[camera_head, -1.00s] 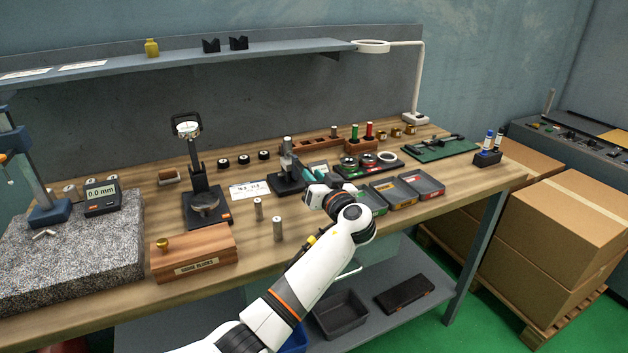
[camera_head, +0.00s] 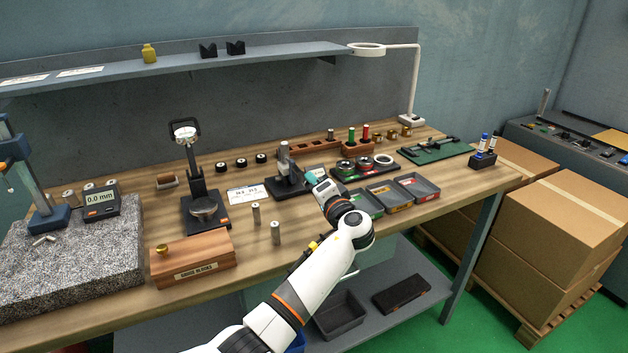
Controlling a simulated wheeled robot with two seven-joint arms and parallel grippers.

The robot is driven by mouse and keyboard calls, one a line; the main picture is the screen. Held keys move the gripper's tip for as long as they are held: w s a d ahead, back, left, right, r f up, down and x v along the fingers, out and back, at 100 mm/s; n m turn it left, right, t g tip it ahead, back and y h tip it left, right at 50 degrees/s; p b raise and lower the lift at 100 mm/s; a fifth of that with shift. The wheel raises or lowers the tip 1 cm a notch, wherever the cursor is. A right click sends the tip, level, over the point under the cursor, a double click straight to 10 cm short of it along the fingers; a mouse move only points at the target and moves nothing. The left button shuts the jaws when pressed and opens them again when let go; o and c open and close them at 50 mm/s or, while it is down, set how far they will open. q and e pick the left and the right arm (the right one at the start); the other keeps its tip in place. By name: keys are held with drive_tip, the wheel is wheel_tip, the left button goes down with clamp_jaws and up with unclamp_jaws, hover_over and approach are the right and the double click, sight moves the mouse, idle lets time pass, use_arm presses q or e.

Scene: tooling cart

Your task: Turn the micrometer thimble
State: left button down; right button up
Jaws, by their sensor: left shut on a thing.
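The micrometer (camera_head: 287,158) stands upright as a small grey frame on a dark base (camera_head: 284,190), near the middle of the bench. My left gripper (camera_head: 312,179) is at its right side, with teal fingertips level with the micrometer's lower part. The left gripper is shut on the micrometer thimble, which is mostly hidden by the fingers. My right gripper is not in view.
Red, green and yellow-labelled trays (camera_head: 416,187) lie right of my left wrist. Two small metal cylinders (camera_head: 275,232) stand in front of the micrometer. A white card (camera_head: 249,194) and a dark-based instrument stand (camera_head: 207,218) are to the left.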

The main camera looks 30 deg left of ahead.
use_arm(q)
drive_tip(key=shift+f+m+p, duration=0.1)
drive_tip(key=shift+m+p, duration=0.35)
drive_tip(key=shift+m, duration=0.65)
drive_tip(key=c, duration=1.6)
unclamp_jaws()
drive_tip(key=shift+d, duration=0.1)
drive_tip(key=b+v, duration=0.2)
drive_tip(key=v, duration=1)
